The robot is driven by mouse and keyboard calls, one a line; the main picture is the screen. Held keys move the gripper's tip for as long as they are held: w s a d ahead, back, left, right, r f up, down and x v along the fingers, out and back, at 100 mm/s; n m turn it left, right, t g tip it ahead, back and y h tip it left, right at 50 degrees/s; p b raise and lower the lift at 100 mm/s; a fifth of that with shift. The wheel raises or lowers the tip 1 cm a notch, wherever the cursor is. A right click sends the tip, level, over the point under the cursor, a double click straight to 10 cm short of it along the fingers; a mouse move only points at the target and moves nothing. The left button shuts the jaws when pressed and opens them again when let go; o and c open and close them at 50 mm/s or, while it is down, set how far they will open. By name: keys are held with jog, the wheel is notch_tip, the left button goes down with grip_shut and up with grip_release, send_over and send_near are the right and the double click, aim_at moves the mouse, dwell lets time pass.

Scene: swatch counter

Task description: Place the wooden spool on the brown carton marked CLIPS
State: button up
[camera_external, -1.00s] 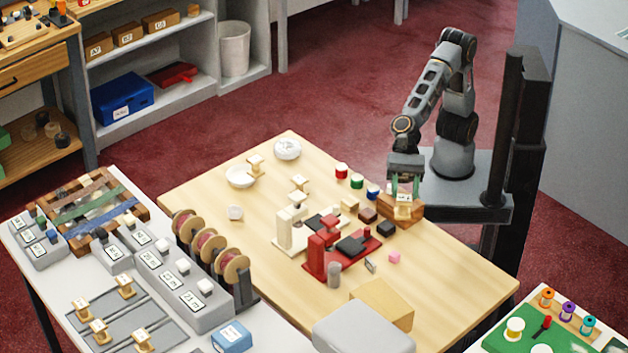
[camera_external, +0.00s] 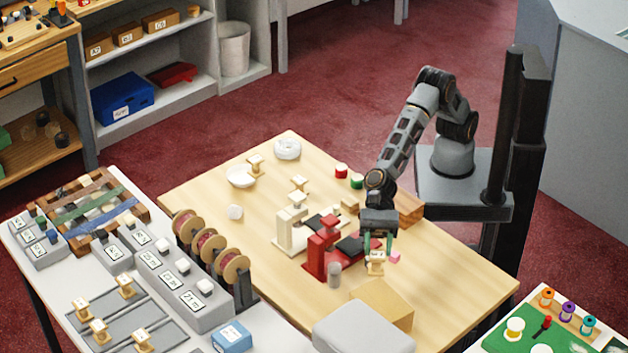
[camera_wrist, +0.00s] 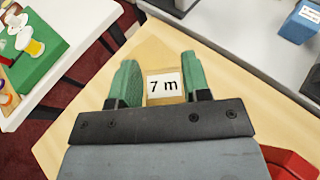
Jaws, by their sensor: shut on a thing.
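My gripper (camera_external: 377,243) is shut on a pale wooden spool (camera_external: 376,263) and holds it over the right part of the table, beside a pink cube. In the wrist view the green fingers (camera_wrist: 158,85) grip the spool from both sides, and its label (camera_wrist: 164,86) reads "7 m". A tan-brown carton (camera_external: 383,298) stands near the table's front edge, below the gripper in the outside view and apart from the spool. No CLIPS marking can be read on it from here.
A light grey box (camera_external: 362,333) stands in front of the carton. The red stand (camera_external: 322,250) and white stand (camera_external: 289,232) are left of my gripper, with a grey cylinder (camera_external: 334,274) nearby. A brown wooden block (camera_external: 410,207) lies behind. The table's right side is clear.

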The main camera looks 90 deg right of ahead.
aim_at(377, 251)
jog(key=shift+a+f, duration=0.2)
jog(key=shift+f, duration=0.1)
jog(key=shift+w+f+b, duration=0.1)
jog(key=shift+f+b, duration=0.2)
jog(key=shift+f, duration=1.25)
jog(key=shift+f+b, duration=0.25)
jog(key=shift+b, duration=0.05)
jog(key=o, duration=0.9)
jog(key=shift+r, duration=0.1)
